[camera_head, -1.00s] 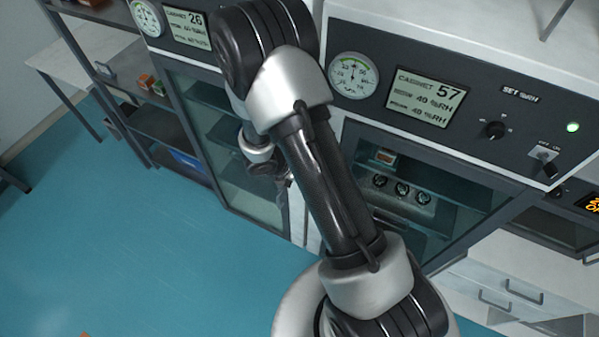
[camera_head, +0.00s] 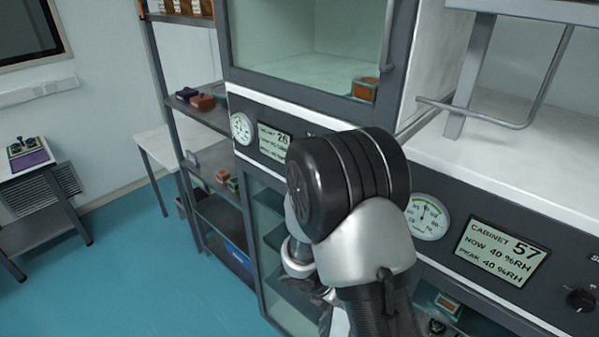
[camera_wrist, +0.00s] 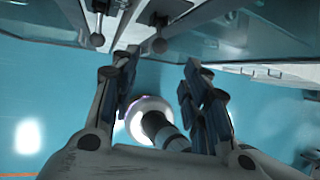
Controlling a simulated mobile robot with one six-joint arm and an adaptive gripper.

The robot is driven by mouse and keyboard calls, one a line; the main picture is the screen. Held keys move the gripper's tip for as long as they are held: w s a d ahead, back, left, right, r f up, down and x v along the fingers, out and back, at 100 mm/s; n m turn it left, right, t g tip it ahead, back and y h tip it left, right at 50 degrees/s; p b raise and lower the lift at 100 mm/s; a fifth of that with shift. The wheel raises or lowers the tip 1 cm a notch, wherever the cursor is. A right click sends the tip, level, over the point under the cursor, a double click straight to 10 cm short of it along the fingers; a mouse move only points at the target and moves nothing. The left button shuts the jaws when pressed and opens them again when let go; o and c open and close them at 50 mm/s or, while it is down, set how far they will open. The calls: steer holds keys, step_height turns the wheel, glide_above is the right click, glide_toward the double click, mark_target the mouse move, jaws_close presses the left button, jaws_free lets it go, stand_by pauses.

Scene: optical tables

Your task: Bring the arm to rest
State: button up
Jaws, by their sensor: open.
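My gripper (camera_wrist: 158,92) shows in the wrist view with its two fingers spread apart and nothing between them. Below it are the blue floor and a round pale part of my own body. Cabinet fronts and two knob-like handles stand just beyond the fingertips, with a visible gap. In the head view my arm is bent in front of the cabinets, its dark elbow large in the middle. The gripper end is mostly hidden behind the arm there.
The Cabinet 57 panel (camera_head: 503,252) is right of my arm; the Cabinet 26 display (camera_head: 273,141) is left. An open shelf rack (camera_head: 207,114) stands farther left. A small table with a purple-topped item (camera_head: 30,158) is at far left. Blue floor (camera_head: 130,270) lies free at lower left.

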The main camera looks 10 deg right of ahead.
steer(key=s+r+m+y+b, duration=0.2)
steer(key=s+r+m+b, duration=0.55)
steer(key=m+b, duration=0.5)
steer(key=s+a+m+t+y+b, duration=0.3)
steer(key=s+a+m+b, duration=0.3)
steer(key=s+m, duration=0.5)
steer(key=shift+s+a+m+t+y+b, duration=0.2)
steer(key=shift+m+t+y+b, duration=0.1)
steer(key=shift+m+y+b, duration=0.65)
steer(key=shift+f, duration=0.1)
steer(key=shift+c, duration=0.3)
